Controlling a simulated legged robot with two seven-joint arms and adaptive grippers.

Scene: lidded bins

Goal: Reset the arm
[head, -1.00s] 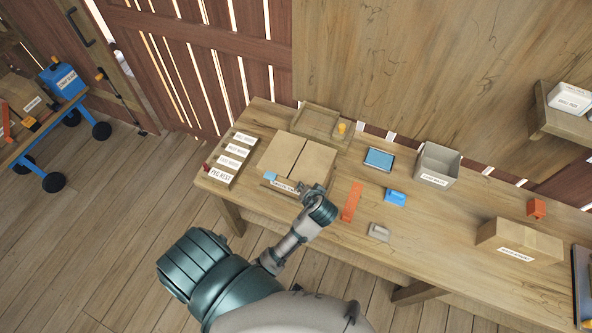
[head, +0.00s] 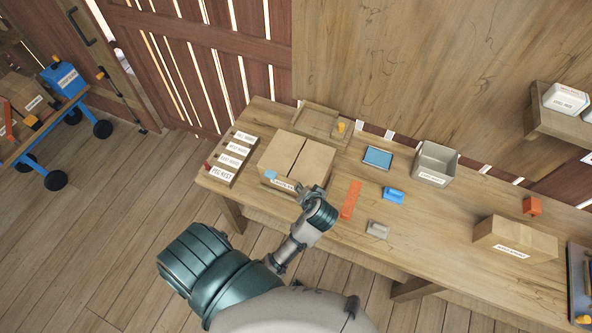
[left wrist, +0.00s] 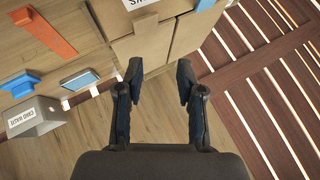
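My left gripper (head: 309,194) is near the front right corner of a closed cardboard box (head: 290,155) on the workbench. In the left wrist view the left gripper's fingers (left wrist: 160,75) are apart, with nothing between them. The cardboard box (left wrist: 150,42) shows beyond the fingertips there, with a white label on its side. The fingers overlap the box in the picture; I cannot tell whether they touch it. My right gripper is not in view.
A blue cart (head: 45,130) stands left. Open floor lies between.

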